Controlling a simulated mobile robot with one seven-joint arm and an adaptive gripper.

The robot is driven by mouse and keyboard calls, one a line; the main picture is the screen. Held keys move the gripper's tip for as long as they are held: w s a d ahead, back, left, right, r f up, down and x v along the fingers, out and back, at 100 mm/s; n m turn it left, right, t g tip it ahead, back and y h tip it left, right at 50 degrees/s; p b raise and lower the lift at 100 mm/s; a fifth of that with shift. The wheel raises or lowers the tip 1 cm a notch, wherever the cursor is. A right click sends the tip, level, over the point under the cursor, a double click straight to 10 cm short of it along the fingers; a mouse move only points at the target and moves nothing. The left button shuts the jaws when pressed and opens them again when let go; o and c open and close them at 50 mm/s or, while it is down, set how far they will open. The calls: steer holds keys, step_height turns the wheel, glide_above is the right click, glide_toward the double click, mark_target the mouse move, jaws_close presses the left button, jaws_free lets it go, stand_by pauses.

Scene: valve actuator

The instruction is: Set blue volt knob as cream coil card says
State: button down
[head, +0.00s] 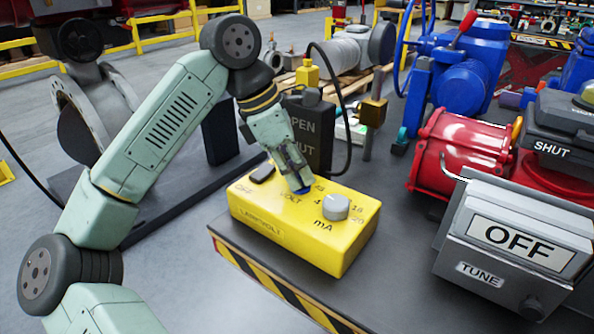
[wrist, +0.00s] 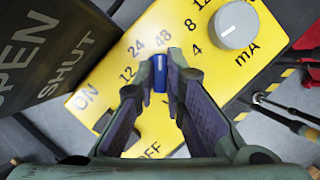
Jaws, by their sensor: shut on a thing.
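The blue volt knob (wrist: 160,78) stands on a yellow box (head: 285,245). In the wrist view my gripper (wrist: 160,74) is shut on the knob, one fingertip at each side. A white pointer line on the knob points up in the picture, roughly toward the printed 48; 24 and 12 are to its left. In the head view the fingers of my gripper (head: 299,180) come down on the box and mostly hide the blue knob (head: 304,191). I cannot make out a readable cream coil card in either view.
A dark OPEN/SHUT block (head: 308,130) stands close behind. A grey OFF/TUNE unit (head: 515,245) and red actuator (head: 460,155) are at the right. The bench's striped front edge is near.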

steer(key=shift+f+m+g, duration=0.15)
steer(key=shift+m+g, duration=0.15)
steer(key=shift+m, duration=0.3)
steer(key=c, duration=1.7)
jaws_free()
steer(key=shift+o, duration=0.2)
steer(key=v, duration=1.2)
